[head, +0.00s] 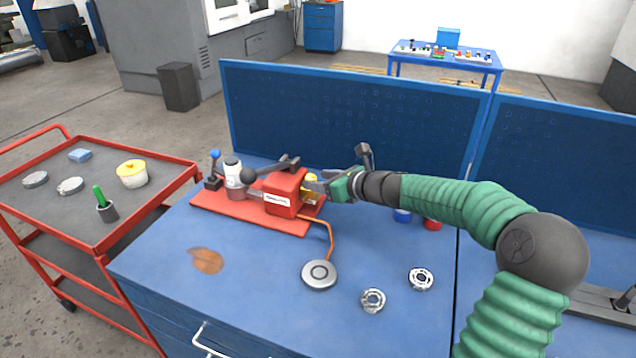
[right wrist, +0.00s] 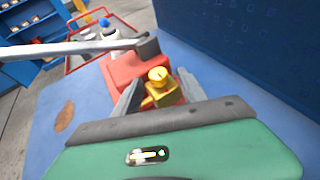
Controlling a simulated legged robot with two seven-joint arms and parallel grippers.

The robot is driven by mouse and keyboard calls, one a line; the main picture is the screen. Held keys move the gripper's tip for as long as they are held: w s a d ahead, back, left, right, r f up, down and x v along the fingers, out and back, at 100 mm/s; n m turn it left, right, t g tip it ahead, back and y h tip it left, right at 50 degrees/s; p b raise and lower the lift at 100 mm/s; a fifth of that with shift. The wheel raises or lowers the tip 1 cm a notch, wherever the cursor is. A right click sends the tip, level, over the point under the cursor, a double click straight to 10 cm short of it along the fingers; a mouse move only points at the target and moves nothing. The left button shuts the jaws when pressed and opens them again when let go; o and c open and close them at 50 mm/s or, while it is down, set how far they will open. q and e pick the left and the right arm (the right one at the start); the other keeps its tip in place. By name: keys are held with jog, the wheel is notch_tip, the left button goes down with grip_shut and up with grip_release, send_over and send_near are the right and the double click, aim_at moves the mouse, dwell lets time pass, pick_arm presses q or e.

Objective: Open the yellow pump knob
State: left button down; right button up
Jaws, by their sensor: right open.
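The yellow pump knob (head: 311,178) is on the right side of the red pump body (head: 281,194), on a red base plate (head: 250,216) on the blue workbench. In the right wrist view, the knob (right wrist: 158,73) is round and sits on a gold block (right wrist: 164,95). My right gripper (head: 318,187) is open, with its fingers at the two sides of the gold block and knob. I cannot tell whether a finger touches them. In the head view the fingers partly hide the block. My left gripper is not in view.
A grey disc (head: 319,274) on an orange cable and bearings (head: 373,300) lie in front. A blue panel (head: 350,115) stands behind. The bench's front left is mostly clear.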

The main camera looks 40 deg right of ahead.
jog(key=shift+w+a+f, duration=0.1)
jog(key=shift+w+f, duration=0.1)
jog(key=shift+w, duration=0.3)
